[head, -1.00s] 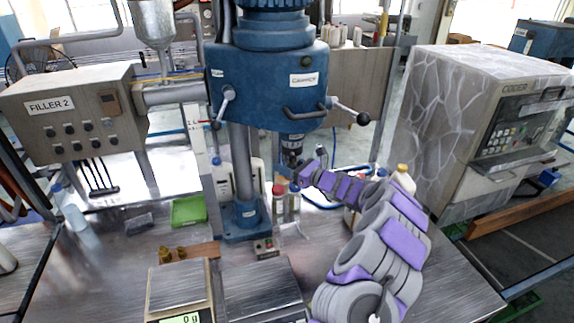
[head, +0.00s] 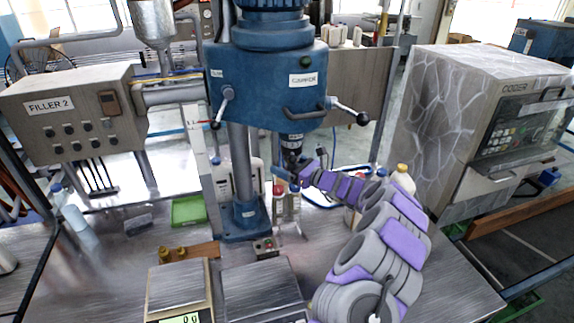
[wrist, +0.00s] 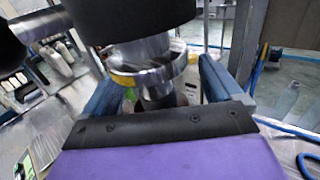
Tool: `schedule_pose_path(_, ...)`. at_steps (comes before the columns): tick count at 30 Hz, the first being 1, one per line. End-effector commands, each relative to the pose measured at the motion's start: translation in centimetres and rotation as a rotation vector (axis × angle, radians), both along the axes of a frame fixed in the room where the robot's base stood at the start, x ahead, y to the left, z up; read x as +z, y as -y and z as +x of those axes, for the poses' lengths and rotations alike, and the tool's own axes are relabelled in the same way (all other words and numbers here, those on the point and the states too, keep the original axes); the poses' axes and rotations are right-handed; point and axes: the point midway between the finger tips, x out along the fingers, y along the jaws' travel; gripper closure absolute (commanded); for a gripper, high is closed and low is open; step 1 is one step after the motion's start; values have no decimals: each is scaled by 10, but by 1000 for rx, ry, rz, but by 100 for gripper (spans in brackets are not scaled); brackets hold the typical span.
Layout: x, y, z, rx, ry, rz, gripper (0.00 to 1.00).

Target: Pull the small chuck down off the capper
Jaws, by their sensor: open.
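The blue capper (head: 268,85) stands at the back middle of the bench, its spindle pointing down. The small chuck (wrist: 150,72), a silver metal piece with a wide flange, hangs under a thick black cylinder (wrist: 130,15) in the wrist view. In the head view the chuck area (head: 292,143) is small and partly hidden by my gripper. My gripper (head: 284,174) is just below the capper's spindle. In the wrist view its blue fingers (wrist: 157,80) are apart, one on each side of the chuck. I see a gap at the right finger; contact at the left is unclear.
A bottle with a red cap (head: 278,205) stands below my gripper, beside the capper's column (head: 243,160). Bottles (head: 403,178) stand behind my arm at the right.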

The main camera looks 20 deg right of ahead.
Motion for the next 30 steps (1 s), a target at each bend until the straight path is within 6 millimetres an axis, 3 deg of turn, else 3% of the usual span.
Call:
schedule_pose_path(28, -22, 0, 0, 0, 0, 0, 8)
schedule_pose_path(30, -22, 0, 0, 0, 0, 0, 15)
